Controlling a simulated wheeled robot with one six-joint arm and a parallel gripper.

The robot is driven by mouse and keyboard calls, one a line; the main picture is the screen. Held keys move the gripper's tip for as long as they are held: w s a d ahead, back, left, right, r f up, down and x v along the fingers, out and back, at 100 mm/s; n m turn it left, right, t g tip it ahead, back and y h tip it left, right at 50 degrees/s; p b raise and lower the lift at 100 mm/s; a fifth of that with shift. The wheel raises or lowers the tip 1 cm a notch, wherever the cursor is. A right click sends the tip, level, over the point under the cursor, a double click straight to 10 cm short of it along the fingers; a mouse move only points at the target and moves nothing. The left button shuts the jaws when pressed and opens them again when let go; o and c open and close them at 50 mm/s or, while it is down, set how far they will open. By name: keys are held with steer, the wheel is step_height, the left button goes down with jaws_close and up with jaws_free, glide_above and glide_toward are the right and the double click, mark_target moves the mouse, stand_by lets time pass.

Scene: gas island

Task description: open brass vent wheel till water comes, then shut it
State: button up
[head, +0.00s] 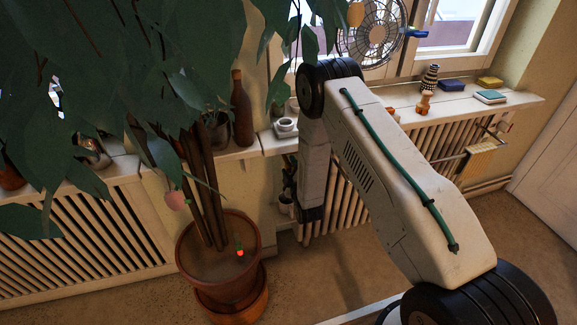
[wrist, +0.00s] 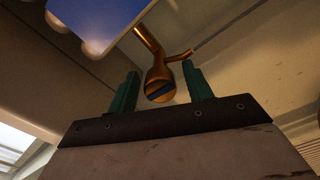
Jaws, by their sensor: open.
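In the wrist view a brass fitting (wrist: 160,84) lies between the two green fingers of my gripper (wrist: 160,74). It has a rounded end with a dark bluish slot across it, a stem running up and left, and a thin branch to the right. I take it for the brass vent wheel, though its shape is not clear. My gripper is open, with a gap visible on both sides of the fitting. I cannot tell how deep the fitting sits between the fingers. No water shows. In the head view my arm hides the vent area.
A potted plant (head: 222,262) stands left of my arm, its leaves covering the upper left. A ribbed radiator (head: 345,207) runs behind my arm under a sill (head: 458,108) with a fan (head: 371,32), a bottle (head: 242,112) and small objects. A blue-faced white thing (wrist: 92,18) is near the fitting.

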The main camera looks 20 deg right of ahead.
steer(key=shift+w, duration=0.8)
steer(key=c, duration=1)
steer(key=shift+o, duration=0.2)
